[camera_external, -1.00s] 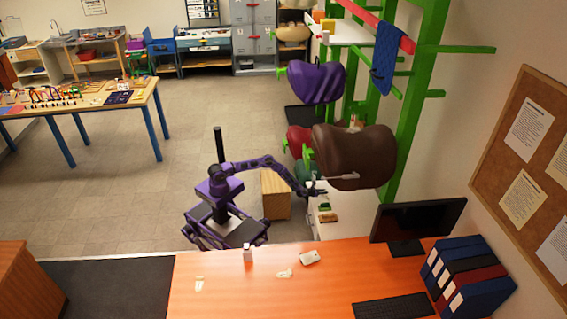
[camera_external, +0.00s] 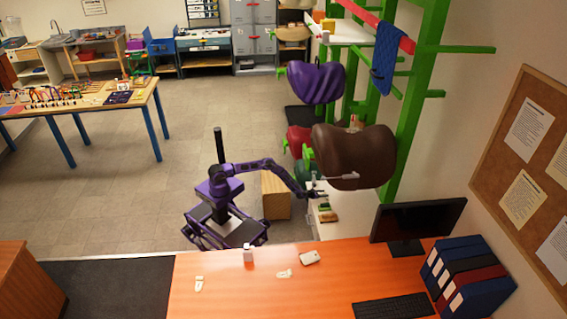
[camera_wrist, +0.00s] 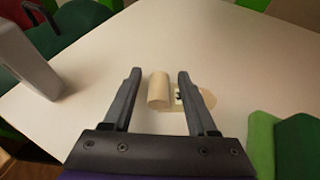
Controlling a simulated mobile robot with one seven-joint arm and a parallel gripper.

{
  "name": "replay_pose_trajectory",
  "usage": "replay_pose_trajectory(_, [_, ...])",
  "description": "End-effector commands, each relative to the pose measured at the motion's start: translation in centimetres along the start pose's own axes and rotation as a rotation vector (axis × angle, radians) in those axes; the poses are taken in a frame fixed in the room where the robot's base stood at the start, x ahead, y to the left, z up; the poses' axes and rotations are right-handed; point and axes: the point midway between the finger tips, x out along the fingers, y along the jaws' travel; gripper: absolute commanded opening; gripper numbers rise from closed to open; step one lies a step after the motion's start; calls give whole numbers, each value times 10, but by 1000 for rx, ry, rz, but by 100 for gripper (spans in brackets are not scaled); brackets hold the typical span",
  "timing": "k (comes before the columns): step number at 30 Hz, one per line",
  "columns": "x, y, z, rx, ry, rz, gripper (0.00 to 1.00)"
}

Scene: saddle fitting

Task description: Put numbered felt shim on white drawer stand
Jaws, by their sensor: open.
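My gripper (camera_wrist: 160,74) is open, its two dark fingers apart over the white top of the drawer stand (camera_wrist: 100,75). A beige rolled or curved piece (camera_wrist: 158,90) shows between the fingers, with a gap on each side. A flat cream piece with a dark mark (camera_wrist: 196,99), apparently the numbered felt shim, lies beside it, partly behind the right finger. I cannot tell whether the two pieces are joined. In the external view my gripper (camera_external: 316,193) is just above the white drawer stand (camera_external: 335,228), below the brown saddle.
A grey rounded bar (camera_wrist: 28,62) stands at the left. The brown saddle (camera_external: 352,155) on the green rack overhangs the stand. The orange desk (camera_external: 230,290) is close in front.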

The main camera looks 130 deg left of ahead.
Motion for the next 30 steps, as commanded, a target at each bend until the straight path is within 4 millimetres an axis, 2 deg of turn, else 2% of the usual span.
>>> replay_pose_trajectory(5, [-12, 0, 4, 0, 1, 0, 58])
replay_pose_trajectory(8, [-27, 0, 5, 1, 1, -1, 58])
replay_pose_trajectory(21, [-101, 0, 3, 1, 0, -1, 58])
replay_pose_trajectory(25, [-114, 0, 3, -1, 0, -1, 58])
replay_pose_trajectory(30, [-121, 0, 2, -1, -1, 0, 58])
